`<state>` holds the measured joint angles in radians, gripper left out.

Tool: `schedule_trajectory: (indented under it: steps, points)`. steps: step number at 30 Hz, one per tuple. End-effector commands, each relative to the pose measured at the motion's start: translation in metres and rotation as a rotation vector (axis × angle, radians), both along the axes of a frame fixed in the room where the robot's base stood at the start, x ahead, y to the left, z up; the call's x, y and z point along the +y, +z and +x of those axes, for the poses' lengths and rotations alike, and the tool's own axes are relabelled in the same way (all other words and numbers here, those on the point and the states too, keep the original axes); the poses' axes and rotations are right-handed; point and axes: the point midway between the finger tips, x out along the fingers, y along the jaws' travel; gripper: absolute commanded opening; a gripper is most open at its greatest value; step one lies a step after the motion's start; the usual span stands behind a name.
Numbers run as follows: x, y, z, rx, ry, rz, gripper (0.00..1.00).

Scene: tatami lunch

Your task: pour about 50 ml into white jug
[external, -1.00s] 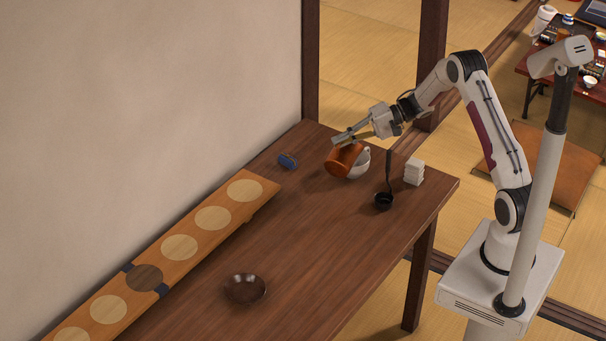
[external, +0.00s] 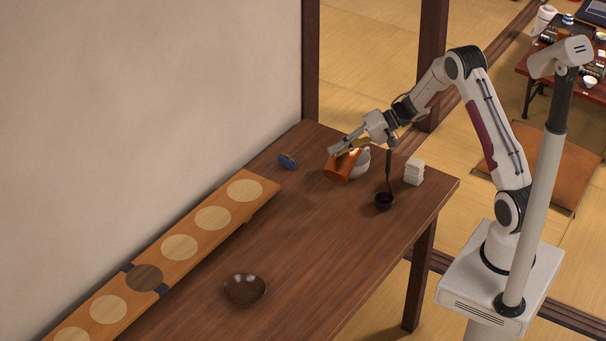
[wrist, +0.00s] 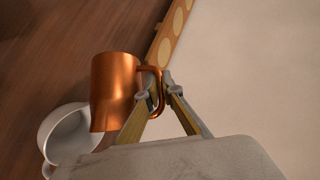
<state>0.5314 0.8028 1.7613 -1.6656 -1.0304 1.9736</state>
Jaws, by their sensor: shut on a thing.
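A shiny copper mug (external: 338,167) hangs tilted from my gripper (external: 343,147), close beside the white jug (external: 361,164). In the wrist view, my gripper (wrist: 158,88) is shut on the handle of the copper mug (wrist: 113,88). The white jug (wrist: 72,130) shows there at lower left, with its round mouth partly hidden by the mug and by my gripper's body. The jug stands on the dark wooden table. In the external view the mug covers part of the jug. No stream of liquid shows, and the mug's contents are hidden.
A black ladle (external: 384,200) with an upright handle and a stack of white blocks (external: 414,172) stand to the right. A small blue object (external: 288,161) lies to the left. A dark bowl (external: 246,289) and a long board with round discs (external: 213,217) are nearer. The table's middle is clear.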

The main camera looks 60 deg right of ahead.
Motion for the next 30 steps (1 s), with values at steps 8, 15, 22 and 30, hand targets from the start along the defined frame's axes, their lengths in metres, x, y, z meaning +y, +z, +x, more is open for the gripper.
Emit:
schedule_trajectory:
  steps: [8,15,22,30]
  points:
    - [0.0043,0.0014,-0.0001,-0.010,0.000,-0.064,0.00]
    - [0.0042,0.0009,-0.0002,-0.011,0.000,-0.069,0.00]
    - [0.0043,0.0008,-0.0002,-0.010,0.000,-0.068,0.00]
    - [0.0043,0.0008,-0.0002,-0.010,0.000,-0.068,0.00]
